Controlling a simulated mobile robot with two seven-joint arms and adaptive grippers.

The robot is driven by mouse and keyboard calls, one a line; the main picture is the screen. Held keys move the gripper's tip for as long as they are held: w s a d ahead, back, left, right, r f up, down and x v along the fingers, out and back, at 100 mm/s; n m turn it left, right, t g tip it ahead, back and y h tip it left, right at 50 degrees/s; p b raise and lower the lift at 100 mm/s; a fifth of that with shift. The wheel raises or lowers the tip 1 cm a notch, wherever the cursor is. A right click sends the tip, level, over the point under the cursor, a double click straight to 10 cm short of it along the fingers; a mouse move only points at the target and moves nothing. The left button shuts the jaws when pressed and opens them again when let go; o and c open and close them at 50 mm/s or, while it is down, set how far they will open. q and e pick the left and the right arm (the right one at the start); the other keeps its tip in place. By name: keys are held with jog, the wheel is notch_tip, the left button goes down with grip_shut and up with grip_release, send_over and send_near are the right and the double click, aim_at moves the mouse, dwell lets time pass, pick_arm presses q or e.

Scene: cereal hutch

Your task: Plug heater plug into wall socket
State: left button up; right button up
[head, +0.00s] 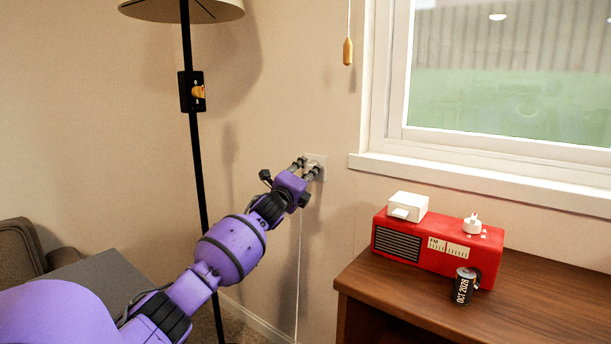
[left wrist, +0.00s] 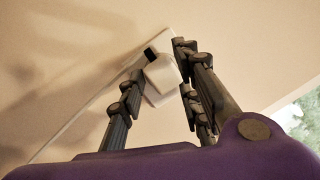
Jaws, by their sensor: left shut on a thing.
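My left gripper (head: 306,168) reaches up to the wall beside the window. It is shut on the white heater plug (left wrist: 161,73), which shows between the fingers in the left wrist view, where the gripper (left wrist: 160,88) also appears. The pale wall socket (head: 317,160) is right at the fingertips in the head view and partly hidden by them. The plug is at or very close to the socket; I cannot tell whether its prongs are inside. A thin white cord (head: 298,260) hangs below the gripper. My right gripper is not in view.
A lamp pole (head: 196,150) with a dark switch box stands left of my gripper. A wooden table (head: 390,300) at right holds a red radio (head: 437,246), with a white box and white plug-like item on top, and a dark can (head: 464,287). A wooden pull (head: 347,52) hangs above.

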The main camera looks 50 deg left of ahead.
pick_arm(q)
jog(key=shift+w, duration=0.2)
jog(key=o, duration=1.2)
jog(key=shift+c, duration=0.2)
jog(key=shift+s+d+f, duration=0.2)
jog(key=shift+s, duration=0.25)
jog(key=v, duration=1.1)
